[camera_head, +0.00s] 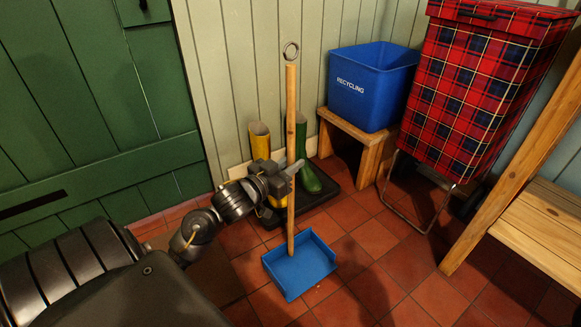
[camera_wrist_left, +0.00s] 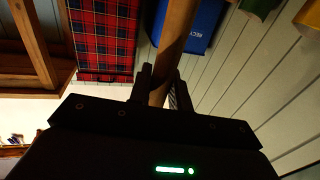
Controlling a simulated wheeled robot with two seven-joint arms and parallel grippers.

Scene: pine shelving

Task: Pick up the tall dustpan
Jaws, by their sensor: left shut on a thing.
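My left gripper (camera_head: 290,172) is shut on the handle, roughly midway up. In the left wrist view, the handle (camera_wrist_left: 177,35) runs between the two fingers of my left gripper (camera_wrist_left: 160,85). The pan is at the red tile floor; I cannot tell whether it touches the tiles. My right gripper is not in view.
Yellow boots (camera_head: 260,141) and green boots (camera_head: 309,172) stand on a dark tray (camera_head: 326,198) behind the handle. A blue recycling bin (camera_head: 372,86) sits on a wooden stool (camera_head: 358,138). A plaid hamper (camera_head: 475,90) and wooden bench (camera_head: 540,225) stand right. Floor tiles right of the pan are clear.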

